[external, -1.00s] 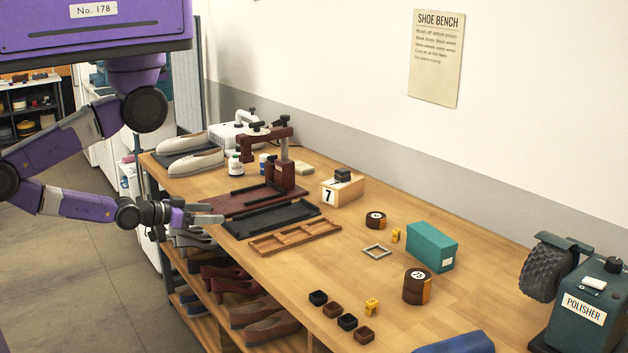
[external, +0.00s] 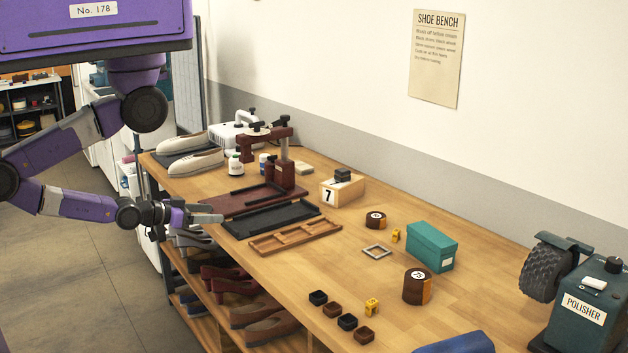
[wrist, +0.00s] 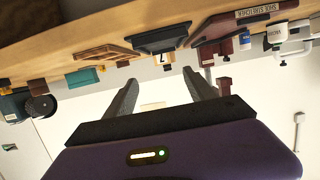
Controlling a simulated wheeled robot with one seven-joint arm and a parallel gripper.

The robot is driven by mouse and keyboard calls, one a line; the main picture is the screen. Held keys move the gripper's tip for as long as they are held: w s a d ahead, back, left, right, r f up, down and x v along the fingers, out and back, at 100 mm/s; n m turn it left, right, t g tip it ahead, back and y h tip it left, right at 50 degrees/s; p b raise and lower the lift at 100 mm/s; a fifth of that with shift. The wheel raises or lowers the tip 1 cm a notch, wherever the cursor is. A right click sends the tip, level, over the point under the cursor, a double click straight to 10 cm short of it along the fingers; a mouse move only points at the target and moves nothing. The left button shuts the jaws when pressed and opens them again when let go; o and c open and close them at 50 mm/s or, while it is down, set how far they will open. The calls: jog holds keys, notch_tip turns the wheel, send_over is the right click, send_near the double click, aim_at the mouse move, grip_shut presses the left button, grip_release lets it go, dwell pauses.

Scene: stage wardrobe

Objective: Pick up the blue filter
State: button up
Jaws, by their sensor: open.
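I cannot make out anything that is clearly a blue filter. The one plainly blue thing is a blue rounded object (external: 456,343) at the bottom edge of the external view, partly cut off; I cannot tell what it is. My gripper (external: 214,212) is at the left edge of the bench, beside the black tray and far from that blue object. In the wrist view my gripper (wrist: 160,78) is open, with nothing between its fingers.
Shoes sit on shelves below.

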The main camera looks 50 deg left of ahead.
jog(key=w+a+r+n+t+p, duration=0.1)
jog(key=w+a+r+t+p, duration=0.2)
jog(key=w+r, duration=0.5)
jog(key=w+a+r+t+p, duration=0.1)
jog(key=w+r+t+p, duration=0.3)
jog(key=r, duration=0.8)
jog(key=w+a+r+n+t+p, duration=0.1)
jog(key=w+a+r+p, duration=0.1)
jog(key=w+r+p, duration=0.6)
jog(key=w+a+r+n+g+y+b, duration=0.1)
jog(key=w+a+r+n+y+b, duration=0.1)
jog(key=w+a+n+y+b, duration=0.5)
jog(key=m+g+b, duration=0.2)
jog(key=g+b, duration=0.3)
jog(key=g, duration=0.2)
send_over(262, 164)
notch_tip(262, 164, down, 18)
jog(key=f+m+h, duration=0.1)
jog(key=f, duration=0.4)
jog(key=s+f+m+g+h, duration=0.1)
jog(key=f, duration=0.4)
jog(key=s+f+m, duration=0.1)
jog(key=f, duration=0.4)
jog(key=shift+d+g+h+p, duration=0.25)
jog(key=shift+g+h+p, duration=0.1)
jog(key=shift+g+h, duration=0.05)
jog(key=shift+p+x, duration=0.55)
jog(key=shift+x, duration=3.2)
